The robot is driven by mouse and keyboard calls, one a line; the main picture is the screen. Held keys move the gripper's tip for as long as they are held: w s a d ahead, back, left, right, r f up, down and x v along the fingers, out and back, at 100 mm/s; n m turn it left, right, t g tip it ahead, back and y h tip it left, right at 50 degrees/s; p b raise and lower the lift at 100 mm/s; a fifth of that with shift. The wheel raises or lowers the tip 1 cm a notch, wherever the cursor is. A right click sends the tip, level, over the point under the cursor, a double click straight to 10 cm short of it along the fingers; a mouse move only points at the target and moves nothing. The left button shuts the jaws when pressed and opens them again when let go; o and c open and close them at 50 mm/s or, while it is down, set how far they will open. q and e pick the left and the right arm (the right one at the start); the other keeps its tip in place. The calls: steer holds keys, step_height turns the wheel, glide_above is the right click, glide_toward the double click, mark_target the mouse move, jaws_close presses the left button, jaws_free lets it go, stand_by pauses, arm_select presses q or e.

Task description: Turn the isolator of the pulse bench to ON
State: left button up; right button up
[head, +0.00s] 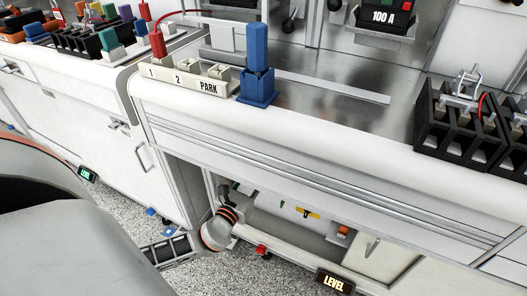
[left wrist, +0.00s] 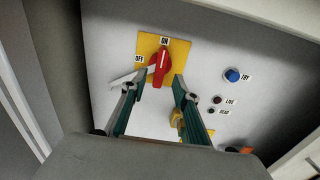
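The isolator is a red rotary knob (left wrist: 159,66) on a yellow plate (left wrist: 147,46) on a pale panel in the left wrist view. ON is marked above it and OFF to its left. The knob's long axis looks close to upright, its upper end near the ON mark. A pale bar (left wrist: 124,79) sticks out to its lower left; I cannot tell what it belongs to. My left gripper (left wrist: 155,84) is open, its fingertips just below and either side of the knob, with a visible gap between them. In the head view my left wrist reaches under the bench. My right gripper is not in view.
The panel also carries a blue TRY button (left wrist: 232,75) and LIVE and DEAD lamps. A yellow item (left wrist: 178,123) is partly hidden behind the right finger. The worktop (head: 330,125) overhangs my left arm, with a blue plug (head: 257,75) and black holder (head: 460,120) on top.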

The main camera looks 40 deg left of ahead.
arm_select(q)
steer(key=v, duration=0.5)
stand_by(0.5)
